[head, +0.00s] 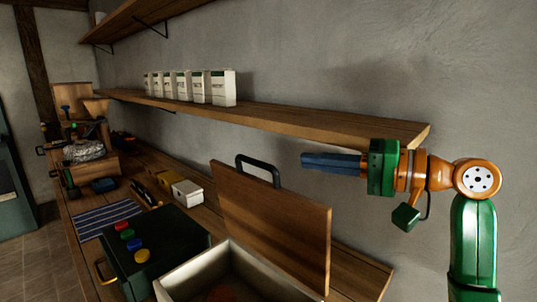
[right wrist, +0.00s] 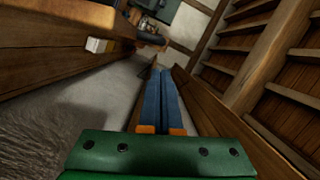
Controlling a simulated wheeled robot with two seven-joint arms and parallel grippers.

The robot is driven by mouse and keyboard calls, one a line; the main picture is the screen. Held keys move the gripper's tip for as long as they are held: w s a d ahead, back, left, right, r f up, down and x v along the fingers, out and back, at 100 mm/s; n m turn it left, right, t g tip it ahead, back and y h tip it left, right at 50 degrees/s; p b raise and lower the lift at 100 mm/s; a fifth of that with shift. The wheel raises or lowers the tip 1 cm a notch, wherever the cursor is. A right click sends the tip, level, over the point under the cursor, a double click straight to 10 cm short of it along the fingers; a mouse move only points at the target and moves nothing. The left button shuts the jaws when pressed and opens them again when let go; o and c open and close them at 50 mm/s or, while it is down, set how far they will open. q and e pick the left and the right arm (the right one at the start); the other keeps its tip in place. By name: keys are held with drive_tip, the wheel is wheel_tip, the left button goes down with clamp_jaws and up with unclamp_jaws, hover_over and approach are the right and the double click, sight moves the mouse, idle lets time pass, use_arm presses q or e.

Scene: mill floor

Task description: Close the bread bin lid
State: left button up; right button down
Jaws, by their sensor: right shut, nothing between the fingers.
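The bread bin (head: 182,285) is a cream open box at the bottom middle of the head view. Its wooden lid (head: 272,230) stands upright, open, along the bin's wall side. A black handle (head: 258,166) sticks up from the lid's top edge. My right gripper (head: 304,161) has blue fingers pressed together and empty. In the head view it is right of the handle and above the lid's right part, apart from the handle, pointing left. The fingers also show shut in the right wrist view (right wrist: 160,74). My left gripper is not in view.
A wall shelf (head: 300,118) with several cream canisters (head: 223,88) runs above the counter, close to my right gripper. Left of the bin stand a dark green box (head: 150,250) with coloured knobs, a striped cloth (head: 105,221) and a small white box (head: 187,193).

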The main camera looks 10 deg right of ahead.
drive_tip(key=p+x, duration=0.3)
drive_tip(key=x, duration=0.5)
drive_tip(key=shift+w+a, duration=0.2)
drive_tip(key=shift+a, duration=0.1)
